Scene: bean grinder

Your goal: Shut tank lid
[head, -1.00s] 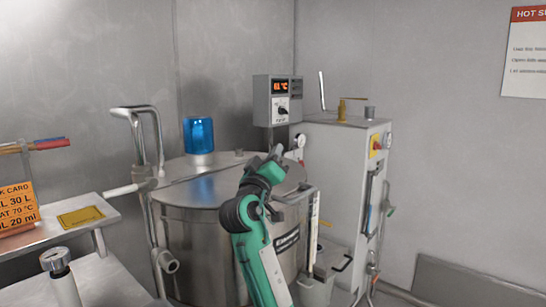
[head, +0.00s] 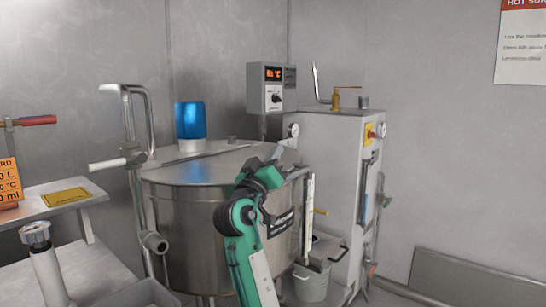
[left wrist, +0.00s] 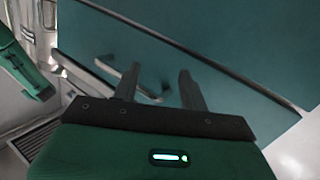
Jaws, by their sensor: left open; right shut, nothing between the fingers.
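The steel tank (head: 190,225) stands in the middle of the head view. Its round metal lid (head: 215,170) lies flat across the top, with a straight seam towards the back. My right gripper (head: 287,152) is shut and empty at the right part of the lid. Whether it touches the lid cannot be told. My left gripper (left wrist: 158,85) shows only in the left wrist view, with its two dark fingers apart and nothing between them. A large dark green surface fills much of that view behind the fingers.
A blue beacon (head: 190,120) stands at the back of the tank top, and a control box (head: 272,88) rises behind it. A grey cabinet (head: 345,160) and a bucket (head: 312,284) stand at the right. A shelf (head: 50,205) and bent pipes (head: 140,130) are at the left.

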